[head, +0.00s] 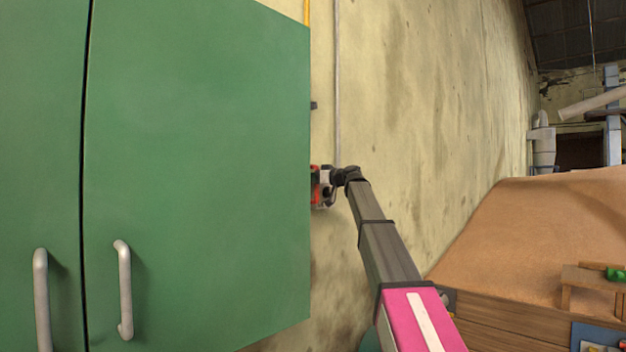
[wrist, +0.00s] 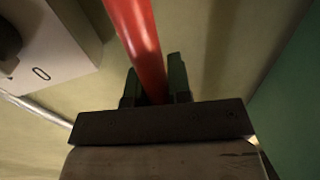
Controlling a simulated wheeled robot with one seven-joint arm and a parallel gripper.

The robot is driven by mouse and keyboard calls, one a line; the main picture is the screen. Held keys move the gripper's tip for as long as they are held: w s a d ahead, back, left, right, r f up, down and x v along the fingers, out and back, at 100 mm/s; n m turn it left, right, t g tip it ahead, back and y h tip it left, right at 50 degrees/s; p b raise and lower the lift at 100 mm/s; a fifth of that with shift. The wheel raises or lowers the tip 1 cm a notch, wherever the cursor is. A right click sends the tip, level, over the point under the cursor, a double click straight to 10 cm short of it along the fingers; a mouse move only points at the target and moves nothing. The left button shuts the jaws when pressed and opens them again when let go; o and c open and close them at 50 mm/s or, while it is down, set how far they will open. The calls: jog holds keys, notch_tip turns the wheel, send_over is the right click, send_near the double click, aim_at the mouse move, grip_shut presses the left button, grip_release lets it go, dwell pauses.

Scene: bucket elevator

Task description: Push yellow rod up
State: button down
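A thin yellow rod (head: 306,10) shows only at the top of the head view, against the wall; the green cabinet hides its lower part. My gripper (head: 322,187) is beside the cabinet's right edge, near the wall, at a red part (head: 315,186) that the cabinet partly hides. In the wrist view, a red bar (wrist: 136,38) runs down between the two dark fingers of my gripper (wrist: 155,85). The fingers lie close on both sides of the bar and appear closed on it. Whether the red bar joins the yellow rod is hidden.
A large green cabinet (head: 200,150) with grey handles fills the left. A pale box marked 0 (wrist: 50,65) is left of the bar. A thin grey pipe (head: 337,80) runs up the wall. A wooden bin (head: 510,325) of brown material stands at right.

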notch_tip(320, 180, up, 13)
jog(key=shift+f, duration=0.15)
jog(key=c, duration=1.1)
grip_release()
jog(key=shift+o, duration=0.2)
jog(key=shift+s+d+f, duration=0.1)
jog(key=shift+s+d, duration=0.25)
jog(key=shift+d, duration=0.15)
jog(key=v, duration=0.9)
jog(key=shift+s+d, duration=0.15)
jog(key=shift+d, duration=0.1)
